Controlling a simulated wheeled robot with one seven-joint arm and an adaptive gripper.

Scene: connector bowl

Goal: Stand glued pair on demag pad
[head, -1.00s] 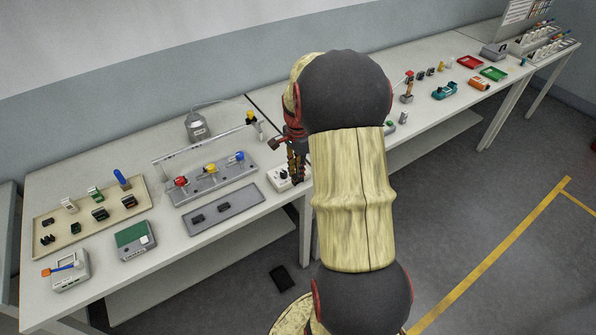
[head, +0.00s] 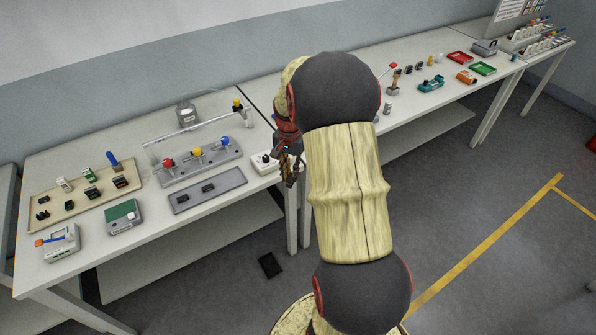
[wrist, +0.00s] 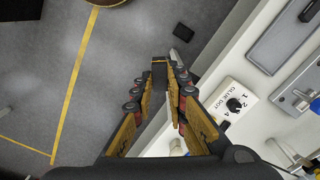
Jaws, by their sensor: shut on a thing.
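My gripper (head: 289,172) hangs by the front edge of the white bench, right of the white glue-dot box (head: 264,163). In the wrist view its fingers (wrist: 167,68) are closed together over the grey floor, left of the bench edge, shut on a small dark thing. That thing is mostly hidden, so I cannot tell whether it is the glued pair. The glue-dot box (wrist: 232,103), with a black knob and numbers, is right of the fingers and apart from them. I cannot tell for sure which item is the demag pad; a green-topped grey box (head: 124,215) stands at the bench's front left.
A grey tray (head: 207,190) holds two black parts. Behind it is a fixture with red, yellow and blue knobs (head: 197,157). A beige tray (head: 85,190) holds several connectors. A grey box with an orange-tipped lever (head: 60,243) stands front left. A black object (head: 270,265) lies on the floor.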

